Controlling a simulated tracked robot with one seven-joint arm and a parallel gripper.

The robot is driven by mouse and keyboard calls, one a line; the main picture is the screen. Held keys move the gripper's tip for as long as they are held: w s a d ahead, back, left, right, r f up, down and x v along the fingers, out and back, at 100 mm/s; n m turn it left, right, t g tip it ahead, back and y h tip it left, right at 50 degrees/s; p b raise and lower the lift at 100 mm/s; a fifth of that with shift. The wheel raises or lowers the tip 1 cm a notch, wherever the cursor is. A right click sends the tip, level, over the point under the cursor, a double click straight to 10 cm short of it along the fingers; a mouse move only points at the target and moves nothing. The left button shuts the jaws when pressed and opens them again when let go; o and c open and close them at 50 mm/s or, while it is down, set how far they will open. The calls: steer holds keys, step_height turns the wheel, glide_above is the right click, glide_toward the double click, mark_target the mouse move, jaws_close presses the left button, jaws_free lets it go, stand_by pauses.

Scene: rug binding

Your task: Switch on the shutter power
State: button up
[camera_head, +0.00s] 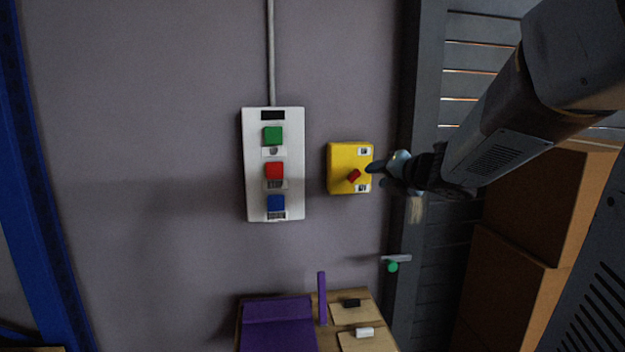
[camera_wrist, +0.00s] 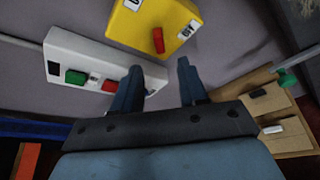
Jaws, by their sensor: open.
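A yellow switch box (camera_head: 345,181) is fixed to the wall, with a red rotary knob (camera_head: 354,175) on its face between two small labels. The knob sits tilted in the head view. In the wrist view the yellow box (camera_wrist: 150,20) is at the top, with its red knob (camera_wrist: 158,40) beyond the fingertips. My gripper (camera_head: 372,168) is at the box's right edge in the head view. In the wrist view my gripper (camera_wrist: 160,75) is open, with nothing between its two fingers. I cannot tell whether a finger touches the box.
A white control panel (camera_head: 256,190) with green, red and blue buttons hangs left of the yellow box. A slatted shutter (camera_head: 465,75) and brown boxes (camera_head: 520,215) stand right. A green-tipped handle (camera_head: 396,259) projects below the box.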

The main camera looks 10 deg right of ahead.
mark_target(357, 176)
steer(key=x, duration=1)
steer(key=shift+w+a+f, duration=0.1)
steer(key=shift+w, duration=0.15)
jaws_close()
